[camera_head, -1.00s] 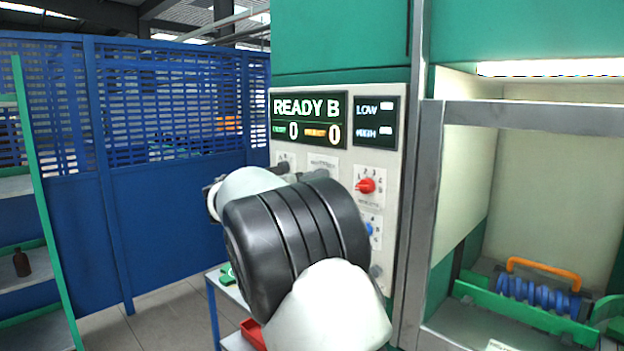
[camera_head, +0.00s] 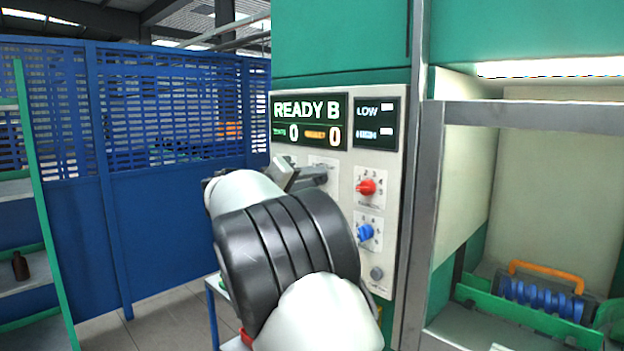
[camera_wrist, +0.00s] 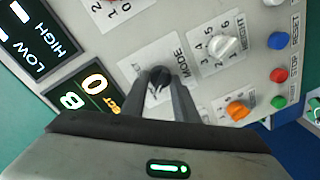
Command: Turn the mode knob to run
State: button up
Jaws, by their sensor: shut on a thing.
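The mode knob (camera_wrist: 157,76) is a dark round knob on a pale plate labelled MODE, seen in the wrist view. My gripper (camera_wrist: 168,92) is shut on it, with both dark fingers reaching the knob from below in that view. In the head view my gripper (camera_head: 318,174) is at the control panel (camera_head: 340,210), under the display, and my arm hides the panel's lower left. The knob's pointer direction and most of its position labels are hidden or too small to read. The display (camera_head: 308,120) reads READY B, with two zeros.
In the wrist view, a white knob (camera_wrist: 222,43) and an orange knob (camera_wrist: 238,109) sit close to my fingers. A red knob (camera_head: 366,187) and a blue knob (camera_head: 365,232) show on the panel's right. An open machine bay (camera_head: 540,220) lies right; blue fencing (camera_head: 180,220) stands left.

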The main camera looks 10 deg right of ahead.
jog(key=shift+n, duration=0.5)
jog(key=o, duration=1.1)
jog(key=shift+c, duration=0.2)
jog(key=b+v, duration=0.2)
jog(key=v, duration=1.5)
jog(key=shift+a, duration=0.2)
jog(key=shift+s, duration=0.1)
